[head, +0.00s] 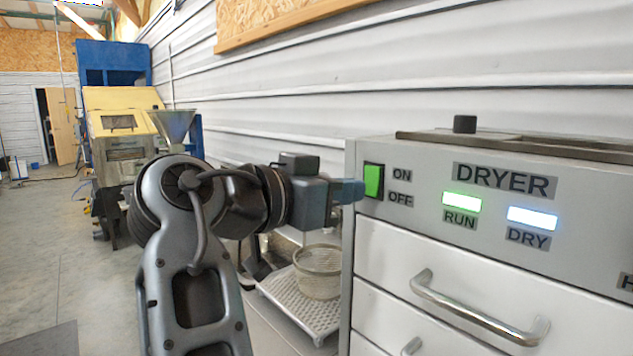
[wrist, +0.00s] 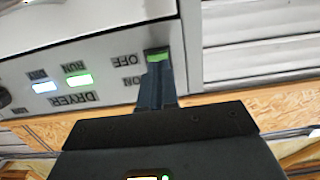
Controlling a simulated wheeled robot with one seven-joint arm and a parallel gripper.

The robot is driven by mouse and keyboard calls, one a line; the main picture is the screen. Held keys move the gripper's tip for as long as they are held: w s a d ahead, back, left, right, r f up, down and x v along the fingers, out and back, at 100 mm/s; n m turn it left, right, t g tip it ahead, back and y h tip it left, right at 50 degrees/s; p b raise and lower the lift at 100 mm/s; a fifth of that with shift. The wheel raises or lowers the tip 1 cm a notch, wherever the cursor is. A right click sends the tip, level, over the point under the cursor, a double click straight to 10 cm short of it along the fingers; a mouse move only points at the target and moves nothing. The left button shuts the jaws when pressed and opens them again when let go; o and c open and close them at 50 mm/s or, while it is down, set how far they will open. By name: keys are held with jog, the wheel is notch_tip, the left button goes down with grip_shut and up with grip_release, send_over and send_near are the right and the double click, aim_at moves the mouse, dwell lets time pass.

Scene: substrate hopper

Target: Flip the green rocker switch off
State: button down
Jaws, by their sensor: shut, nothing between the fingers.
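The green rocker switch (head: 373,181) sits in a black frame at the left end of the dryer's grey front panel (head: 420,172), beside the ON and OFF labels. My gripper (head: 359,190) is shut and empty, its blue-grey fingertips at the left edge of the switch, around its lower half. In the wrist view, which is turned over, the closed fingertips (wrist: 157,70) cover part of the switch and a green strip (wrist: 158,57) of it shows beyond them. I cannot tell whether they touch it. The RUN lamp (head: 461,202) glows green and the DRY lamp (head: 532,218) glows bluish white.
Below the panel are white drawers with a metal handle (head: 478,308). A wire mesh basket (head: 318,272) stands on a perforated tray (head: 288,302) left of the dryer. A yellow and blue machine (head: 120,98) and a metal funnel (head: 174,124) stand further back. The floor at left is open.

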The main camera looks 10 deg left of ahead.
jog(key=shift+x, duration=0.75)
